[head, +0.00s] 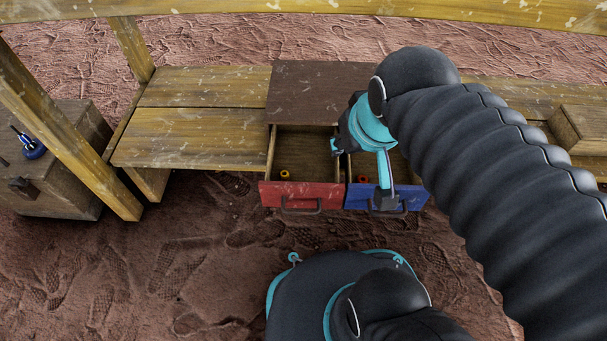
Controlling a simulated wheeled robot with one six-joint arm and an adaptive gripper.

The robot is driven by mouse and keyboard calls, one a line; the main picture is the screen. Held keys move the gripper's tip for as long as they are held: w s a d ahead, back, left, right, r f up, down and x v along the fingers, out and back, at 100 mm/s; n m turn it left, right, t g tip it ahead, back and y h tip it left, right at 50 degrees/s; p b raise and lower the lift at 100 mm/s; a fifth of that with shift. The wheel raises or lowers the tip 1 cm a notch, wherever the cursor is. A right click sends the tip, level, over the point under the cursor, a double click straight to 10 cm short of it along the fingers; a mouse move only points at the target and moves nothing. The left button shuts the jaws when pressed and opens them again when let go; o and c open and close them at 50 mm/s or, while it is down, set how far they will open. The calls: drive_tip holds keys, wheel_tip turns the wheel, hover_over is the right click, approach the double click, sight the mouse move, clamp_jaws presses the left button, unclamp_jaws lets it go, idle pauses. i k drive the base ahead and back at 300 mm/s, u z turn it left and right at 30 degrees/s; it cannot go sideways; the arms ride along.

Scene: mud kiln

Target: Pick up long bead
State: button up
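Two drawers stand pulled out of a dark-topped cabinet: a red-fronted drawer (302,194) on the left and a blue-fronted drawer (357,197) on the right. A small yellow-orange bead (285,175) lies in the red drawer. A small red-orange bead (363,180) lies in the blue drawer. I cannot tell which is the long bead. My gripper (361,172) is over the blue drawer, its two turquoise fingers spread apart, one near the divide between the drawers, the other toward the blue front. It seems empty. My arm hides part of the blue drawer.
The dark cabinet top (318,92) sits behind the drawers. A wooden box (583,130) is at the right. A box (50,185) with a blue tool (33,150) stands far left.

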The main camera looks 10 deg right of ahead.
sight(25, 139)
drive_tip(key=u, duration=1.65)
